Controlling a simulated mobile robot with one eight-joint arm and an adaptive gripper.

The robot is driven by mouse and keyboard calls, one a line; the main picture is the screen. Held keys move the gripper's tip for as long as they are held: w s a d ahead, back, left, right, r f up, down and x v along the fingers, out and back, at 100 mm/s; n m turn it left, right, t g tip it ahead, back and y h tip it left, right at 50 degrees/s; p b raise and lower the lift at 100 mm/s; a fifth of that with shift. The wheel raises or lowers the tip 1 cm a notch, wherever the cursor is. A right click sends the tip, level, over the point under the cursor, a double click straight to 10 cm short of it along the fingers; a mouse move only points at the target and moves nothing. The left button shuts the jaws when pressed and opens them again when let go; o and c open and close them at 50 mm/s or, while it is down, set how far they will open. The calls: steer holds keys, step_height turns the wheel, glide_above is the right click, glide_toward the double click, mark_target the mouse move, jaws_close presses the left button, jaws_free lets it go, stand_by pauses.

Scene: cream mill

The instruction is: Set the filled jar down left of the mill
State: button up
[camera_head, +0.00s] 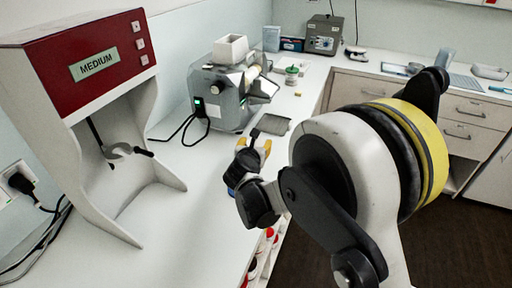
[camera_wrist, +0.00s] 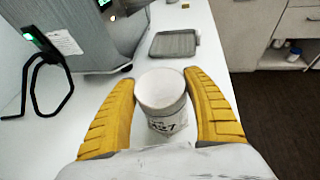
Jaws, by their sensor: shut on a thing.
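The grey mill (camera_head: 222,100) with a white hopper stands on the counter in the middle of the head view; part of its grey body (camera_wrist: 75,35) shows at the upper left of the wrist view. My gripper (camera_head: 254,146) is near the counter's front edge, to the front right of the mill. In the wrist view its yellow fingers (camera_wrist: 161,82) are shut on a whitish jar (camera_wrist: 167,122) with dark marking on its side. The jar's top looks pale; its contents are hard to tell. In the head view the jar is mostly hidden by my gripper.
A flat grey tray (camera_head: 271,125) lies on the counter beyond my gripper. A red and white machine marked MEDIUM (camera_head: 98,68) stands at left. Cables (camera_head: 180,130) lie by the mill. The counter between the two machines is mostly clear. Containers (camera_head: 266,245) stand below the counter's edge.

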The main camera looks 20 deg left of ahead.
steer(key=shift+f, duration=0.2)
steer(key=o, duration=1.2)
steer(key=shift+c, duration=0.2)
steer(key=shift+r, duration=0.15)
steer(key=shift+s+r, duration=0.1)
steer(key=shift+r, duration=0.1)
steer(key=p+v, duration=0.2)
steer(key=v, duration=0.9)
steer(key=shift+s+p, duration=0.4)
